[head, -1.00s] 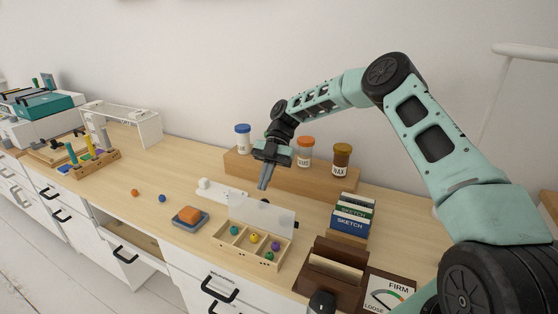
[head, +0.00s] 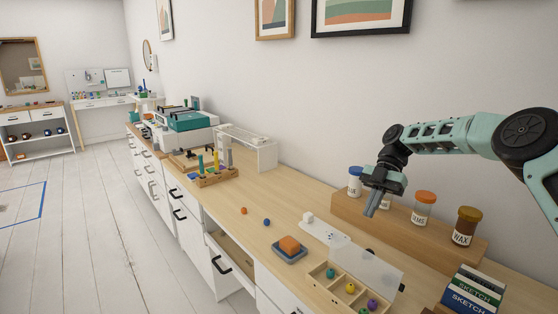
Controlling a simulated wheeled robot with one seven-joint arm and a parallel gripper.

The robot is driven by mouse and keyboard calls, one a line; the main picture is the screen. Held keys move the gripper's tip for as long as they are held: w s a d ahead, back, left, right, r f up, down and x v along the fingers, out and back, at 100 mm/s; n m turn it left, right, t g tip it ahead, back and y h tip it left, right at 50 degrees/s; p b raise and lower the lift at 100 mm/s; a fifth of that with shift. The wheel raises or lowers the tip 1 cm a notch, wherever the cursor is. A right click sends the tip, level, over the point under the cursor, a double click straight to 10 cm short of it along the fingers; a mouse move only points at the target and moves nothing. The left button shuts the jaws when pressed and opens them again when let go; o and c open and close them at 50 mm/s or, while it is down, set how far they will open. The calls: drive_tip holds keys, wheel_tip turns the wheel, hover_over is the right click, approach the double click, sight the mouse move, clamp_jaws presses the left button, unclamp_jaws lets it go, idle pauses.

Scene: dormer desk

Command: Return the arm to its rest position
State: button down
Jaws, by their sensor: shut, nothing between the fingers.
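My gripper (head: 371,210) is at the end of my teal and black arm, at the right of the head view. It points down, its fingers are together and it holds nothing. It hangs above the desk (head: 330,203), in front of the wooden riser (head: 435,237) with its labelled jars, and partly hides one jar. My arm reaches in from the right edge, bent at the elbow.
A drawer (head: 228,262) is open. Floor at left is clear.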

drive_tip(key=s+a+r+m+t+h, duration=0.1)
drive_tip(key=s+a+r+m+h, duration=0.15)
drive_tip(key=s+a, duration=0.6)
drive_tip(key=s+a+r+m+t+h, duration=0.1)
drive_tip(key=s+a+r+m+h, duration=0.2)
drive_tip(key=s+a, duration=0.55)
drive_tip(key=s+d+m+t, duration=0.1)
drive_tip(key=s+m+t, duration=0.1)
drive_tip(key=s+m, duration=0.4)
drive_tip(key=s+d+f+m+t, duration=0.1)
drive_tip(key=s+m, duration=0.5)
drive_tip(key=s, duration=1)
drive_tip(key=shift+d+t+p, duration=0.45)
drive_tip(key=shift+d+t, duration=0.25)
